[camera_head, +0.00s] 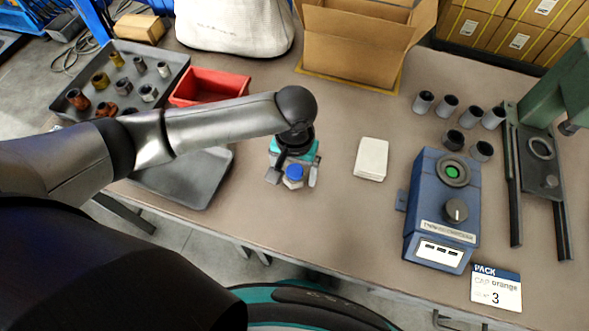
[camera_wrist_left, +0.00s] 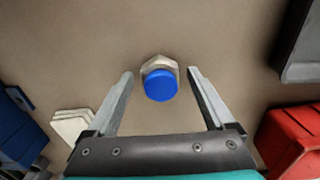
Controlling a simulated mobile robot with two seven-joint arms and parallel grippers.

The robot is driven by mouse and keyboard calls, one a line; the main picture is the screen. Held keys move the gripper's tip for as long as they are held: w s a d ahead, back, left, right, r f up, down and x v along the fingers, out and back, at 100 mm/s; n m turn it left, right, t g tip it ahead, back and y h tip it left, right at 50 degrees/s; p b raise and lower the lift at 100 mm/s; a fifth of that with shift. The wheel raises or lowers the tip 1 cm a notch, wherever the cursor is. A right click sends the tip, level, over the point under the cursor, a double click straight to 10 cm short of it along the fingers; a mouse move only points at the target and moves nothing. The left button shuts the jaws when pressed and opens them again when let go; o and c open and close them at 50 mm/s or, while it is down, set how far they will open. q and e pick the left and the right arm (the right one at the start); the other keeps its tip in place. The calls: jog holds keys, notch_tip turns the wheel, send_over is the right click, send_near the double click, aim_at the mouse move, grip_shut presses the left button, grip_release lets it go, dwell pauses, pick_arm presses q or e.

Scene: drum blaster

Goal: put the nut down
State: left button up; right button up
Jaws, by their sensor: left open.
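A pale metal hex nut with a blue top (camera_head: 294,173) appears to rest on the brown table, left of the white pads. It also shows in the left wrist view (camera_wrist_left: 158,80), between the fingertips with a gap on both sides. My left gripper (camera_head: 293,178) is open over the nut, one finger on each side. It also shows at the bottom of the left wrist view (camera_wrist_left: 160,75). I see no finger touching the nut. My right gripper is not in view.
A stack of white pads (camera_head: 371,158) and a blue device (camera_head: 443,212) with a green button lie to the right. A red bin (camera_head: 212,84), a dark tray (camera_head: 187,180) and a nut tray (camera_head: 140,50) are left. A cardboard box (camera_head: 352,45) stands behind. Table in front is clear.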

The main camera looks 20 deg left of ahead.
aim_at(295, 172)
pick_arm(q)
notch_tip(295, 172, up, 12)
jog(key=p, duration=0.4)
jog(key=shift+r, duration=0.15)
